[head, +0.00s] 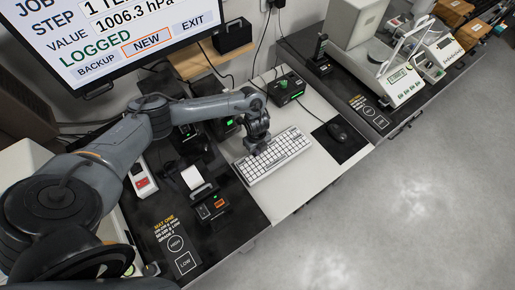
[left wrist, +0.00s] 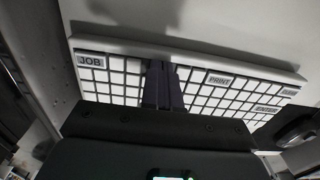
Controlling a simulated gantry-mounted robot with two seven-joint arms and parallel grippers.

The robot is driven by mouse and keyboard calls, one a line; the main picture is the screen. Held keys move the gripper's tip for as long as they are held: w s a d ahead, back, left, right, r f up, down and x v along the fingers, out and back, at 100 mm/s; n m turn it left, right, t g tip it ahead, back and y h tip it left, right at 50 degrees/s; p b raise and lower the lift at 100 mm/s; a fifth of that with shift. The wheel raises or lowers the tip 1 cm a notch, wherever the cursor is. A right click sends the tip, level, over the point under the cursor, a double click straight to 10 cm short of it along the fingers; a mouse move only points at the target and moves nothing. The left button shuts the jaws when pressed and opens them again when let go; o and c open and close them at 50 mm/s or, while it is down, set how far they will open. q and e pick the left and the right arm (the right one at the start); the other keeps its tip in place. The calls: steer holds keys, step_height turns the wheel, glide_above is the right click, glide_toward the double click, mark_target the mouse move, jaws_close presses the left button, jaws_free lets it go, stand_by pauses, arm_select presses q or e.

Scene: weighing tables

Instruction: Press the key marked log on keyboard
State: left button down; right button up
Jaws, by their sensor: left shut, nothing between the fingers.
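The white keyboard (head: 283,157) lies on the pale middle section of the table. My left gripper (head: 257,149) is over the keyboard's left-back part in the head view, pointing down. In the left wrist view its shut, dark fingers (left wrist: 163,85) stand in front of the keyboard (left wrist: 120,62) and hide some keys. I can read the JOB key (left wrist: 91,61), the PRINT key (left wrist: 219,79) and the ENTER key (left wrist: 267,109). Another label at the right is too small to read. I cannot make out a key marked log. Whether the fingertips touch a key cannot be told.
The screen (head: 110,40) shows LOGGED, with NEW outlined in orange. A mouse (head: 337,132) on a dark pad is right of the keyboard. A black box with green lights (head: 286,90) stands behind it. A small printer (head: 199,187) is to the left.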

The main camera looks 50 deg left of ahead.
arm_select(q)
steer(key=shift+s+a+f+p, duration=0.15)
steer(key=shift+s+p, duration=0.1)
steer(key=shift+p, duration=0.3)
steer(key=r+p, duration=0.4)
steer(key=r, duration=0.1)
steer(key=shift+w+r, duration=0.1)
steer(key=shift+w, duration=0.1)
step_height(320, 180, up, 9)
steer(key=p, duration=0.2)
steer(key=shift+r, duration=0.15)
